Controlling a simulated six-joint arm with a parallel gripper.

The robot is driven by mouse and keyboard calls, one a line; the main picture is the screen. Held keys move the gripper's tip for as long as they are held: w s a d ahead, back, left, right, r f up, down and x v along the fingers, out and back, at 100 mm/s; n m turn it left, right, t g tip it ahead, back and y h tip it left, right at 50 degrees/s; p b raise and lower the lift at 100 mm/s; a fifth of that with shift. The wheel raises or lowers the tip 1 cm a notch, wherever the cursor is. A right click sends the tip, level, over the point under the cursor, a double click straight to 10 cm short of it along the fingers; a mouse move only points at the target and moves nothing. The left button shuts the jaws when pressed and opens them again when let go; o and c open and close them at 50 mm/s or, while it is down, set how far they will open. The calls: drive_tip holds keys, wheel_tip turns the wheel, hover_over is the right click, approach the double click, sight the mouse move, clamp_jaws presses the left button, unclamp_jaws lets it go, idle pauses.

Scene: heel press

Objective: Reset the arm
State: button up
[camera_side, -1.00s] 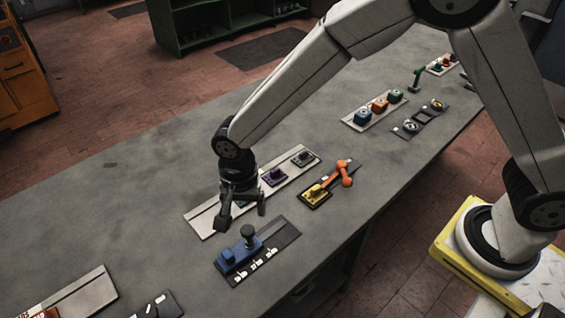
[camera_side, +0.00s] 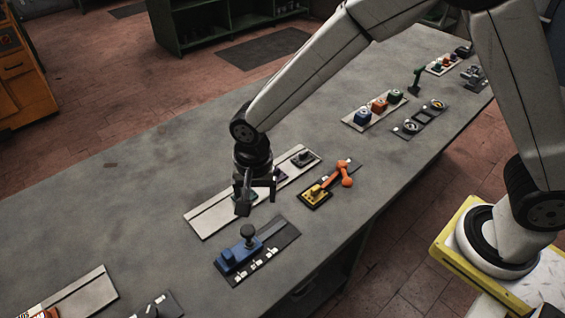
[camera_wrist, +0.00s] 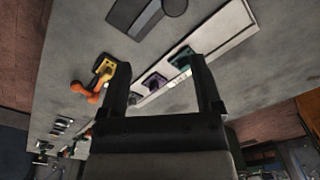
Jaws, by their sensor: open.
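My gripper (camera_side: 256,192) points down above the pale strip (camera_side: 205,222) on the grey bench. Its two fingers are apart with nothing held between them. In the wrist view the fingers of my gripper (camera_wrist: 167,62) stand apart, with a purple block (camera_wrist: 155,80) and a green block (camera_wrist: 186,58) on the strip seen beyond and between them. In the side view my gripper covers part of the strip and most of these blocks. A dark block (camera_side: 302,158) sits at the strip's far end.
A blue device with a dark knob (camera_side: 248,232) on a dark plate stands in front of my gripper. A yellow base with an orange lever (camera_side: 342,175) is to the right. A strip with several coloured blocks (camera_side: 378,106) lies farther back.

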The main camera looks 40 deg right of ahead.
drive_tip(key=s+d+r+n, duration=0.1)
drive_tip(key=s+d+n, duration=0.1)
drive_tip(key=d, duration=0.5)
drive_tip(key=s+d+r+n+t, duration=0.1)
drive_tip(key=s+d+r+n, duration=0.1)
drive_tip(key=d, duration=0.5)
drive_tip(key=s+d+r+n+t, duration=0.1)
drive_tip(key=s+d+r+n, duration=0.1)
drive_tip(key=s+d+n, duration=0.2)
drive_tip(key=s+d, duration=0.2)
drive_tip(key=d, duration=0.1)
drive_tip(key=shift+d, duration=0.2)
